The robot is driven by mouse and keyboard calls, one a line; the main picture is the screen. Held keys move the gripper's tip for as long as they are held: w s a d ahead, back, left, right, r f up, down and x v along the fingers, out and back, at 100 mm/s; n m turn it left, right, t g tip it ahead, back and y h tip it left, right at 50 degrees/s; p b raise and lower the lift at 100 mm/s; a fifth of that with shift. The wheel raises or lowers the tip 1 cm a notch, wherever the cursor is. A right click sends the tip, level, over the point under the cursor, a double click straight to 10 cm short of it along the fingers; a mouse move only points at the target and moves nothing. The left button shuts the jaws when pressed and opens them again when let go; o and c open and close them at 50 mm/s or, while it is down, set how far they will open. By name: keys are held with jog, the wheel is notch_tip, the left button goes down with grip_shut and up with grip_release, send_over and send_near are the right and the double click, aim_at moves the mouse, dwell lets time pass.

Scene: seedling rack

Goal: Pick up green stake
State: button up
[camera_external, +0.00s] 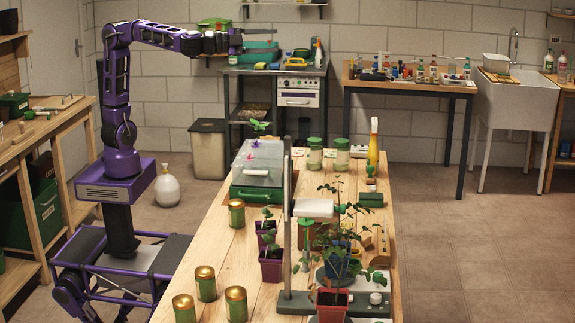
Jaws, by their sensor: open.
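I cannot single out the green stake with certainty. A slim upright piece with a green top (305,223) stands under the white plate of a grey stand on the wooden table; whether it is the stake is unclear. My gripper (238,41) is open at the end of my raised purple arm, at the upper left. In the picture it lies in front of the back bench, well above and behind the table's far end. Nothing shows between its small, dark fingers.
The long wooden table (225,259) carries several gold-lidded green tins (236,213), potted seedlings (270,265), a clear-lidded green propagator (257,194), two jars (314,153), a yellow bottle (373,147) and a tall grey stand (287,210). A white jug (167,188) stands on the floor.

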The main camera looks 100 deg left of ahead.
jog(key=w+d+f+m+h, duration=0.15)
jog(key=f+m, duration=0.25)
jog(key=f, duration=0.4)
jog(key=w+d+f+m+g, duration=0.1)
jog(key=w+d+f+m, duration=0.15)
jog(key=f, duration=0.55)
jog(key=w+d+f+m, duration=0.2)
jog(key=f+m, duration=0.2)
jog(key=f, duration=0.4)
jog(key=s+d+f+m+t+h, duration=0.1)
jog(key=s+d+f+m+h, duration=0.25)
jog(key=d+f+m, duration=0.55)
jog(key=s+d+f+m+t+h, duration=0.1)
jog(key=s+d+f+m+h, duration=0.3)
jog(key=d+f+m, duration=0.5)
jog(key=shift+m, duration=0.55)
jog(key=shift+a+x, duration=0.2)
jog(key=shift+x, duration=3.8)
jog(key=shift+a+x, duration=0.2)
jog(key=shift+x, duration=3.8)
jog(key=shift+w+f, duration=0.1)
jog(key=shift+f, duration=0.1)
grip_shut()
